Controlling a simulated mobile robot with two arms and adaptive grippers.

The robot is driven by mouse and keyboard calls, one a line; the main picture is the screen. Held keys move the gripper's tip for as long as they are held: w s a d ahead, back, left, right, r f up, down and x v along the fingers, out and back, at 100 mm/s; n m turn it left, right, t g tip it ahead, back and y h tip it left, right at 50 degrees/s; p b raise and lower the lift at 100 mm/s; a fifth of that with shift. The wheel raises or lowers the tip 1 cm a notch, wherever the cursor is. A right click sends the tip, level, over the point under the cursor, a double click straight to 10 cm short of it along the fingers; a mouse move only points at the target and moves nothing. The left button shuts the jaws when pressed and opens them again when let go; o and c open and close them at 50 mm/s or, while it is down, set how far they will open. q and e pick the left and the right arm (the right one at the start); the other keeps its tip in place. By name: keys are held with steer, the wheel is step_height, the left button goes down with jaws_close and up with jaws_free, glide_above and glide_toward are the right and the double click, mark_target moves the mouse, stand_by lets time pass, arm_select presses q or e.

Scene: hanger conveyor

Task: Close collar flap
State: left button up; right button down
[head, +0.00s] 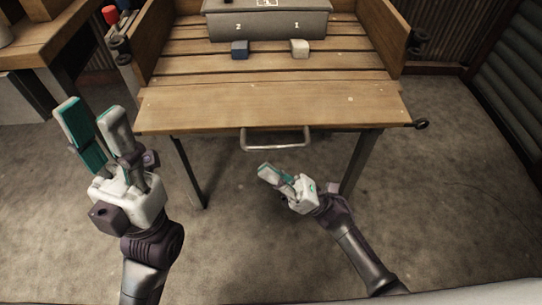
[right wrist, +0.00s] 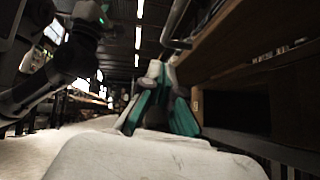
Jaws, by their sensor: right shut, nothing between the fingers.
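I cannot make out a collar flap in either view. My left gripper (head: 89,108) is open and empty, its fingers pointing up, left of the wooden bench and apart from it. My right gripper (head: 266,169) is shut and empty, just below and in front of the metal bar handle (head: 275,149) at the bench's front edge. In the right wrist view, the fingers of my right gripper (right wrist: 163,68) come together at their tips with nothing between them, below a metal bar (right wrist: 177,22).
The wooden bench (head: 275,107) has raised side walls. A side table (head: 45,45) is at upper left. The floor is clear.

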steer(key=shift+w+r, duration=0.2)
steer(key=shift+r, duration=0.75)
steer(key=shift+w+r, duration=0.15)
steer(key=shift+r, duration=0.8)
steer(key=shift+r, duration=0.1)
